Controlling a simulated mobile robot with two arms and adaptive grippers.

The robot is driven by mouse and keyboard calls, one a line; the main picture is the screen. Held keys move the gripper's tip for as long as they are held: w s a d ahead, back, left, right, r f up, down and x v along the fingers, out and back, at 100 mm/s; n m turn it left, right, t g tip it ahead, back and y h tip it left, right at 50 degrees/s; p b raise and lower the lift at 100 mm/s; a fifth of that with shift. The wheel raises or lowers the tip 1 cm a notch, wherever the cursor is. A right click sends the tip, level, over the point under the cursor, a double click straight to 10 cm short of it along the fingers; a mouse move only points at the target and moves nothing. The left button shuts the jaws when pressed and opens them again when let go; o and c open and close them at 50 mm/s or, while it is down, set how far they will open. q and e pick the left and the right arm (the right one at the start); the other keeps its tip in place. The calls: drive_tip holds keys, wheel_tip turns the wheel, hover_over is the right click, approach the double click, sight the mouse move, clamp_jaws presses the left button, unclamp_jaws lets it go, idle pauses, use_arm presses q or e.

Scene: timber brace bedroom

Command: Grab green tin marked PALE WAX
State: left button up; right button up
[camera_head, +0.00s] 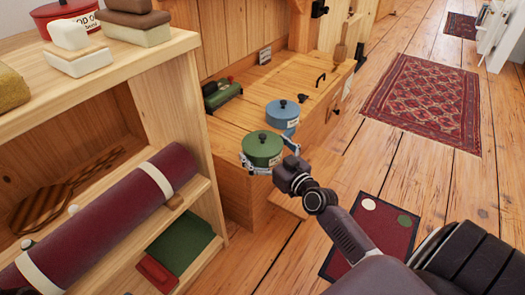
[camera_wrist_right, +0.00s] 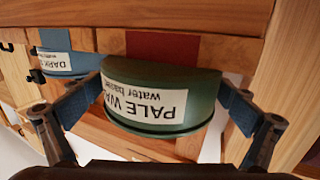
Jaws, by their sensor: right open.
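The green tin (camera_head: 262,146) with a dark knob on its lid stands on a low wooden chest top, near its front left edge. In the right wrist view the green tin (camera_wrist_right: 190,75) appears upside down, its white label reading PALE WA..., the rest cut off by the curve. My right gripper (camera_head: 268,161) is open, with its fingers on either side of the tin. In the wrist view, gaps seem to show between the fingers and the tin; contact is not clear. My left gripper is not in view.
A blue tin (camera_head: 283,112), labelled DARK in the wrist view (camera_wrist_right: 68,64), stands just behind the green one. A wooden shelf unit (camera_head: 190,110) with a maroon roll (camera_head: 105,225) stands at left. Rugs (camera_head: 425,100) lie on the floor.

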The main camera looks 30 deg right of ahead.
drive_tip(key=shift+c, duration=0.3)
drive_tip(key=c, duration=1.3)
drive_tip(key=shift+r, duration=0.15)
drive_tip(key=shift+c, duration=0.5)
drive_tip(key=shift+r, duration=0.15)
